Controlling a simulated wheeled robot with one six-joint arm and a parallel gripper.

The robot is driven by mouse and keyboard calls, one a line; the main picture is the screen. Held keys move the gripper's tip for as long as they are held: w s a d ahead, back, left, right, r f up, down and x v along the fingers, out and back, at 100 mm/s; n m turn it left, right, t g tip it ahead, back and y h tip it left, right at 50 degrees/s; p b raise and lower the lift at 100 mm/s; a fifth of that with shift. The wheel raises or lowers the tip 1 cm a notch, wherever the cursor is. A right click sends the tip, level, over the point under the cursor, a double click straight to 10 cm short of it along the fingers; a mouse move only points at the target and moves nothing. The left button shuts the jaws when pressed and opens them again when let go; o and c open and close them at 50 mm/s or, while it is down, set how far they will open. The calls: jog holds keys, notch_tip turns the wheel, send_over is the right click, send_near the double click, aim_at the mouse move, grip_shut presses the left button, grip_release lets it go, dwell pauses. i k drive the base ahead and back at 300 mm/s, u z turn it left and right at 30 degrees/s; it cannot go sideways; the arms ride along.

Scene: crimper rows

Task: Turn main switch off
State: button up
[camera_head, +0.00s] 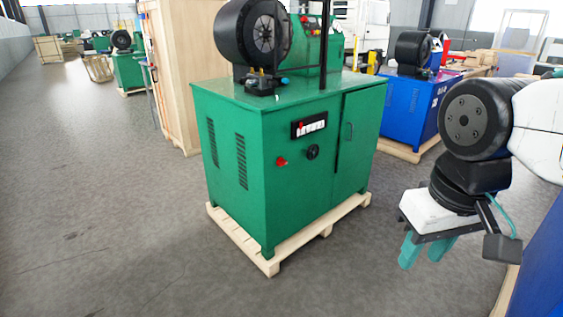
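The green crimper cabinet (240,215) stands in the middle on a wooden pallet. On its front are a small red knob (281,161), a round black knob (312,152) and, above them, a black panel (297,132) with a red part and white marks. No label shows which is the main switch, and the knobs are too small to read their position. My gripper (424,254) is at the right, pointing down, clear of the cabinet. Its two teal fingers are apart with nothing between them.
A black crimper head (243,32) sits on the cabinet top. A tall wooden crate (174,75) stands behind left. A blue machine (406,108) is behind right, and a blue panel (541,270) fills the lower right edge. The grey floor at left and front is clear.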

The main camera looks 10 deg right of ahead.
aim_at(280, 161)
jog(key=k, duration=0.35)
jog(key=u, duration=0.75)
jog(key=i, duration=0.7)
jog(key=z, duration=0.5)
jog(key=i, duration=0.5)
jog(key=z, duration=0.45)
